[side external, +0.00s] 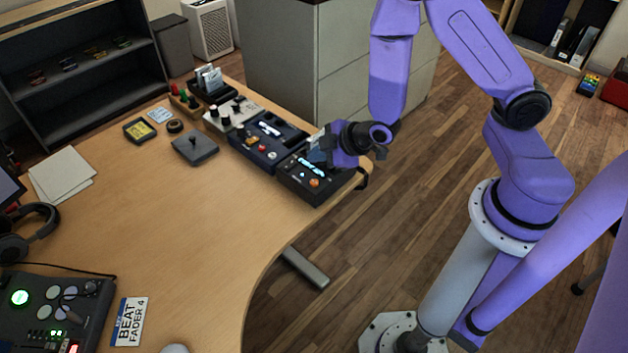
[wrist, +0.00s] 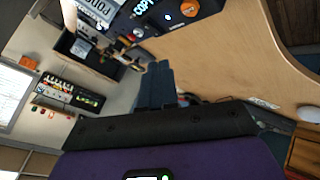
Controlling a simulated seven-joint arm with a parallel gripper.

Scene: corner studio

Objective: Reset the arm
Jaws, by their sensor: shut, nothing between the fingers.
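My purple arm reaches in from the right in the side external view. My gripper (side external: 324,148) is at the desk's right end, close above the black box with a cyan display and an orange knob (side external: 312,178). Whether it touches the box cannot be told. In the wrist view my gripper's fingers (wrist: 157,84) are together with nothing between them. The black box with its orange knob (wrist: 190,10) shows at the top of the wrist view.
A dark blue panel (side external: 262,143) and a white panel (side external: 230,113) stand in a row beside the black box. A grey joystick pad (side external: 195,149) lies left of them. The wooden desk (side external: 190,230) is clear in its middle. A grey cabinet (side external: 290,60) stands behind.

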